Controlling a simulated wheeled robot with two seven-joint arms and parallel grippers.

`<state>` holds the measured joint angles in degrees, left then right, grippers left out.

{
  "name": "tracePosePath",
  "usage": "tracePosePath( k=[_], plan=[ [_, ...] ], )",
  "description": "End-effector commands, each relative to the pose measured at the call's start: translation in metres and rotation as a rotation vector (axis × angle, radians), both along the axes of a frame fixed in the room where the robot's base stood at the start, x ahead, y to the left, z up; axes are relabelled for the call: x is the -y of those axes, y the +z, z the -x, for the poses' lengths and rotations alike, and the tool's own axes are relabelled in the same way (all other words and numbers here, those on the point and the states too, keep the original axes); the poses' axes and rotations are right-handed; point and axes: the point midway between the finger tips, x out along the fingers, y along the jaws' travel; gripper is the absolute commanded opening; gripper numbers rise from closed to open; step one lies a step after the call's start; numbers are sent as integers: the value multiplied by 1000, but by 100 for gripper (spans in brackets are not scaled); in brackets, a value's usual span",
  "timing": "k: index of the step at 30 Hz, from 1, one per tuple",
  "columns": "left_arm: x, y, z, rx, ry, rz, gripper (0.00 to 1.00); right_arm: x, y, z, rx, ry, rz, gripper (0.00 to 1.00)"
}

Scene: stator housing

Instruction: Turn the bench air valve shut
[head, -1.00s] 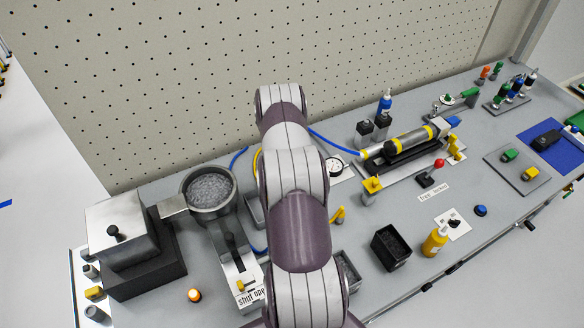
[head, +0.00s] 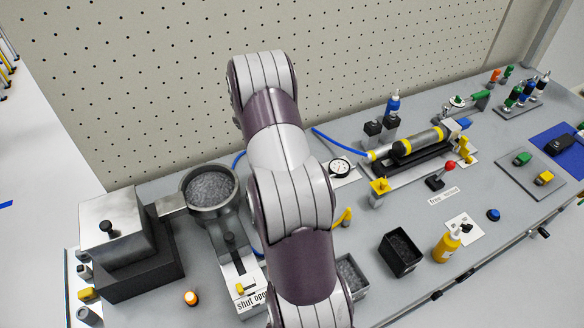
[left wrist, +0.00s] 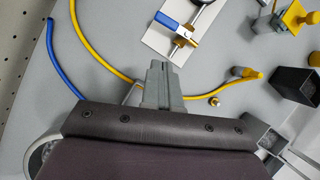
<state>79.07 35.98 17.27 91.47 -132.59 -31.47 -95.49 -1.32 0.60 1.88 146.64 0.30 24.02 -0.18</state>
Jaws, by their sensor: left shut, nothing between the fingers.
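The air valve (left wrist: 183,36) shows in the left wrist view on a white plate (left wrist: 158,40), with a blue lever (left wrist: 168,21) and a brass and metal body. My left gripper (left wrist: 158,66) is shut and empty. Its fingertips appear just below the plate in that picture, apart from the lever. In the head view my arm covers the valve and my left gripper. Only the right part of the plate and a round gauge (head: 340,167) show there. My right gripper is in neither view.
A yellow hose (left wrist: 96,57) and a blue hose (left wrist: 57,62) lie near the gripper. A black bin (head: 400,252), a yellow bottle (head: 446,246) and a pot of grey grains (head: 210,188) stand on the bench. A pegboard (head: 150,90) rises behind.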

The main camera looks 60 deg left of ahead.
Motion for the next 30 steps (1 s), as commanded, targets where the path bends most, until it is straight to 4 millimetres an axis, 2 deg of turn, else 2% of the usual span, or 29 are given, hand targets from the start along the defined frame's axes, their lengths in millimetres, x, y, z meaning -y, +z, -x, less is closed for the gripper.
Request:
tracePosePath(
  k=[1,3,6,9,13,17,30],
  plan=[
    [-5,-40,11,44,-33,-4,0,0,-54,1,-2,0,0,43],
    [-8,-50,23,116,-105,-20,0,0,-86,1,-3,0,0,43],
    [-11,-55,40,209,-195,-62,0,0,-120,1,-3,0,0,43],
    [-12,-52,52,275,-264,-104,0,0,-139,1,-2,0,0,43],
    [-11,-45,57,315,-307,-131,0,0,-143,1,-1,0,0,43],
    [-11,-48,48,320,-312,-133,0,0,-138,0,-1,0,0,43],
    [-16,-110,-18,318,-312,-130,0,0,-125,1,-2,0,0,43]
  ],
)
